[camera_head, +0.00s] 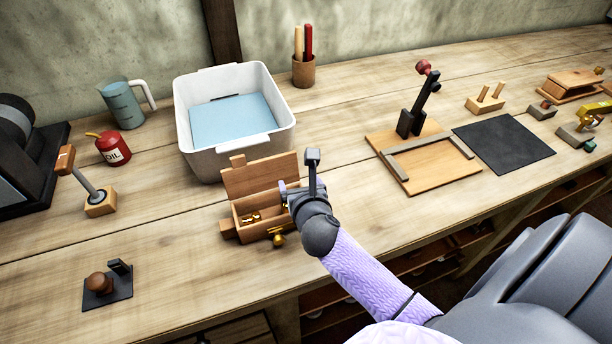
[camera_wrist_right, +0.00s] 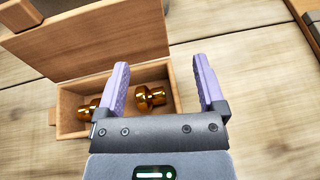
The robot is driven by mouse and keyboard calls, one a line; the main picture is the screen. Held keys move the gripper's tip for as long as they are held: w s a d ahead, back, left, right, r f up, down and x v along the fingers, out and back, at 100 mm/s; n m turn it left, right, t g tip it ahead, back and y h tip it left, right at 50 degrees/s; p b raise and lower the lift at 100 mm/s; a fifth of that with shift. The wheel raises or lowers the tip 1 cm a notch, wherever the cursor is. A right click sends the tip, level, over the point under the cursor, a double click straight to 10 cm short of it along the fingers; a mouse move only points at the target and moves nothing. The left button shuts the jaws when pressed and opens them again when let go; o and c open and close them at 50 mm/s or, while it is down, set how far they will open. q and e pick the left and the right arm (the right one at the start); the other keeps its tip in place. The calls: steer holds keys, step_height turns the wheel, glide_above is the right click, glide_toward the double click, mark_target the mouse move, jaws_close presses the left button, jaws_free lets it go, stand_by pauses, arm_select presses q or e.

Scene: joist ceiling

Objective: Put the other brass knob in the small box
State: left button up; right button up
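The small wooden box (camera_head: 240,231) stands on the bench with its lid (camera_head: 262,175) open at the back. It also shows in the right wrist view (camera_wrist_right: 77,129). There, one brass knob (camera_wrist_right: 88,110) lies at the left inside it. A second brass knob (camera_wrist_right: 150,97) appears within the box, between my fingers and untouched. The head view shows brass (camera_head: 250,217) inside the box and a brass piece (camera_head: 278,239) at its front face; I cannot tell whether that is part of the box. My right gripper (camera_wrist_right: 164,78) is open over the box's right part. My left gripper is out of view.
A white tub (camera_head: 184,135) stands close behind the box. A wooden board with a lever (camera_head: 438,170) and a dark mat (camera_head: 505,143) lie to the right. A red oil can (camera_head: 113,149) and a block tool (camera_head: 100,204) stand left. Bench space before the box is clear.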

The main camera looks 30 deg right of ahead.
steer(key=p+v, duration=0.2)
steer(key=v, duration=0.8)
stand_by(0.7)
